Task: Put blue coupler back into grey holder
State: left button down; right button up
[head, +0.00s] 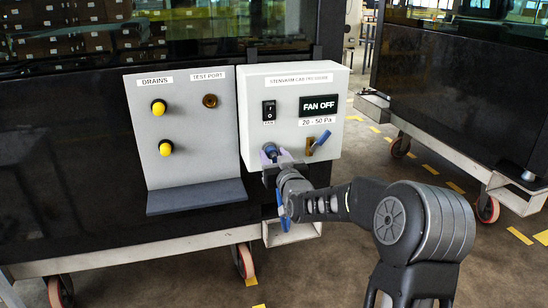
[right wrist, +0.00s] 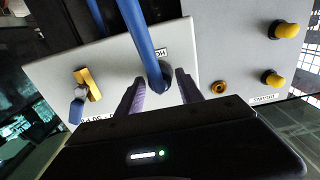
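The blue coupler (head: 271,149) is at the lower left of the white cab pressure box (head: 251,110), in front of its face. In the right wrist view the coupler's blue body (right wrist: 160,76) shows with a blue hose (right wrist: 137,32) running from it. My right gripper (head: 275,157) is at the coupler. In the right wrist view its purple fingers (right wrist: 159,84) stand on either side of the coupler, apart, with gaps visible. I cannot make out a grey holder; the gripper and coupler cover that part of the box. My left gripper is out of view.
A brass valve with a blue handle (head: 318,143) sits right of the coupler. Above are a fan switch (head: 269,111) and a "FAN OFF" display (head: 319,105). Left is a grey panel (head: 190,125) with yellow drain knobs, a brass test port (head: 210,101) and a projecting ledge (head: 197,197).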

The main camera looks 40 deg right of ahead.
jog(key=shift+o, duration=1.1)
jog(key=v, duration=0.7)
jog(key=shift+s+a, duration=0.15)
jog(key=shift+s, duration=0.2)
jog(key=shift+o, duration=0.5)
jog(key=o, duration=0.9)
jog(key=shift+c, duration=0.2)
